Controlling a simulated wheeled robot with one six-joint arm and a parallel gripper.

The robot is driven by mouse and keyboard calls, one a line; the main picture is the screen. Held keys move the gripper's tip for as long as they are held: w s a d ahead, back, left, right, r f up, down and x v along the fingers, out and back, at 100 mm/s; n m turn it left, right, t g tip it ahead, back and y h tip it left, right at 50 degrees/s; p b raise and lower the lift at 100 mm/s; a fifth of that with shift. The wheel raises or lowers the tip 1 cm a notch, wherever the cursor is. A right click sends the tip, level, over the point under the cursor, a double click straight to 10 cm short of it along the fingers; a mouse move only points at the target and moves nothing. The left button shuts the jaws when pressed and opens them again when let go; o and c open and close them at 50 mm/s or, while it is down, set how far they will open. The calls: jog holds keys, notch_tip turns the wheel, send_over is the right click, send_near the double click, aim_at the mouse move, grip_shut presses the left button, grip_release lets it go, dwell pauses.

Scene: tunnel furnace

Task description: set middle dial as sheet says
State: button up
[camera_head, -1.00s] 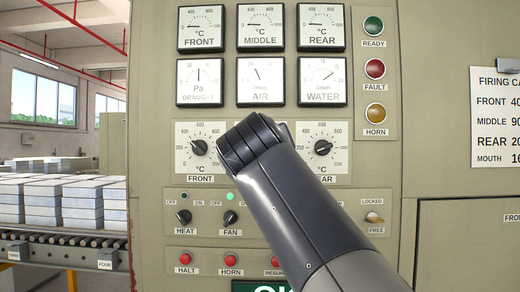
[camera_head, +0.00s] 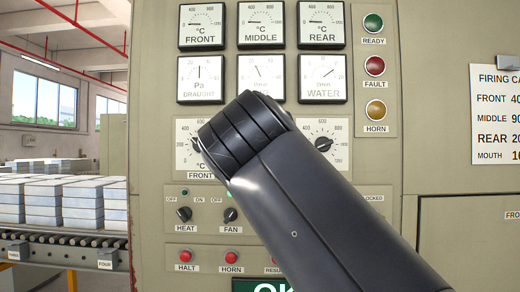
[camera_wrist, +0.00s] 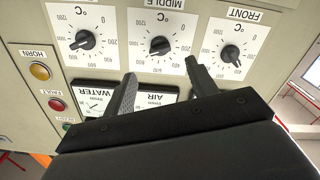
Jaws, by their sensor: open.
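The middle dial (camera_wrist: 160,46) is a black knob on a white scale plate, upside down in the wrist view. My gripper (camera_wrist: 160,68) is open and empty, its two dark fingers apart just short of that plate, one on each side of the knob's line. The fingers do not visibly touch the knob. The knob's exact reading is too small to tell. In the head view my arm hides the middle dial and my gripper. The firing sheet (camera_head: 496,115) at the right reads MIDDLE 90, with further digits cut off by the picture edge.
The rear dial (camera_wrist: 85,40) and front dial (camera_wrist: 230,54) flank the middle one. The AIR gauge (camera_wrist: 154,102) and WATER gauge (camera_wrist: 98,101) lie near the fingers. The READY, FAULT and HORN (camera_head: 376,110) lamps are at the panel's right. HEAT (camera_head: 185,214) and FAN switches sit below.

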jog(key=s, duration=0.3)
jog(key=shift+s, duration=0.2)
jog(key=w+p, duration=0.1)
jog(key=w, duration=0.9)
jog(key=shift+w+d, duration=0.15)
jog(key=shift+w, duration=0.25)
